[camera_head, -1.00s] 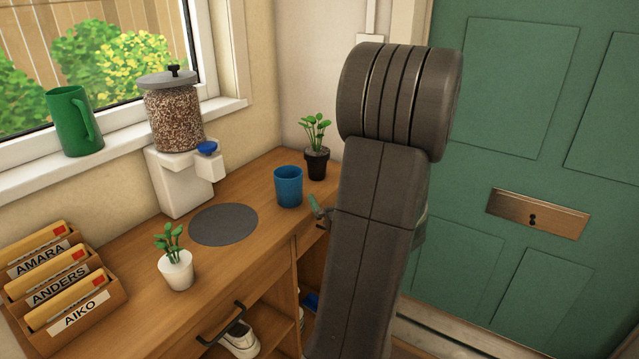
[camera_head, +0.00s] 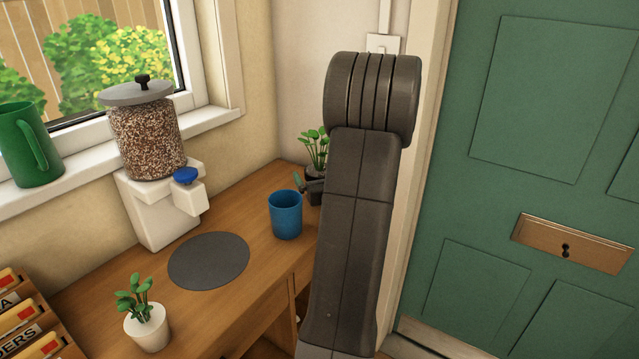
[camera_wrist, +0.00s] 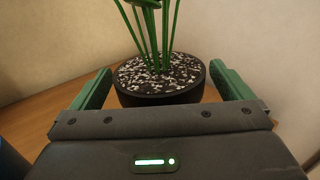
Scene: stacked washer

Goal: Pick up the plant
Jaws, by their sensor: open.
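A plant in a black pot (camera_wrist: 160,82) with green stems and speckled soil stands upright on the wooden counter, in the back corner. In the head view this plant (camera_head: 315,150) is partly hidden behind my arm. My gripper (camera_wrist: 165,88) is open in the wrist view, with one green finger on each side of the black pot. I cannot tell whether the fingers touch it. In the head view only a bit of my gripper shows by the pot. A second plant in a white pot (camera_head: 147,328) stands at the counter's front left.
A blue cup (camera_head: 286,214) stands just left of the black pot. A grey round mat (camera_head: 208,260), a white dispenser with a filled jar (camera_head: 147,140) and a file holder (camera_head: 40,340) are farther left. A green door (camera_head: 540,100) is on the right.

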